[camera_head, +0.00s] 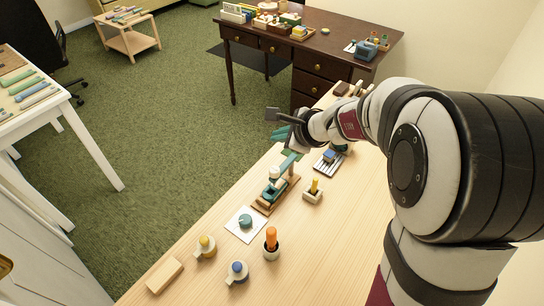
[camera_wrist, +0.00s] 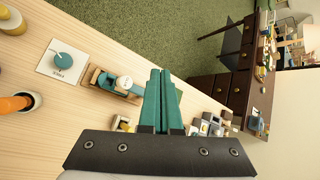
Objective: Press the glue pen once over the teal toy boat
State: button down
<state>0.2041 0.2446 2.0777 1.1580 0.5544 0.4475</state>
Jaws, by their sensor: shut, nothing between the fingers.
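A wooden stand (camera_head: 263,208) on the light table carries a teal body (camera_head: 270,193) with a round white top (camera_head: 274,172). The stand also shows in the wrist view (camera_wrist: 94,77). I cannot tell if it is the toy boat. A small teal shape (camera_head: 245,221) lies on a white card nearer the camera. My gripper (camera_head: 280,132) is past the stand, over the table's far left edge. Its teal fingers (camera_wrist: 161,78) are shut and empty.
Yellow-topped (camera_head: 205,243) and blue-topped (camera_head: 238,269) pots and a wooden block (camera_head: 165,275) are at the near end. A small holder (camera_head: 312,195) with a yellow peg and a striped tray (camera_head: 328,163) stand right of the stand. A dark desk (camera_head: 290,60) is beyond.

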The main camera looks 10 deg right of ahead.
send_near(274, 167)
jog(key=shift+w+a+f, duration=0.4)
jog(key=shift+w+f, duration=0.05)
jog(key=shift+w, duration=0.35)
jog(key=shift+w+a+f, duration=0.4)
jog(key=shift+w+f, duration=0.1)
jog(key=shift+w, duration=0.25)
jog(key=shift+w+a+f, duration=0.35)
jog(key=shift+w+f, duration=0.1)
jog(key=shift+w, duration=0.35)
jog(key=shift+f, duration=0.4)
jog(key=shift+f, duration=0.8)
dwell(0.7)
jog(key=shift+r, duration=1.25)
jog(key=shift+r, duration=2.45)
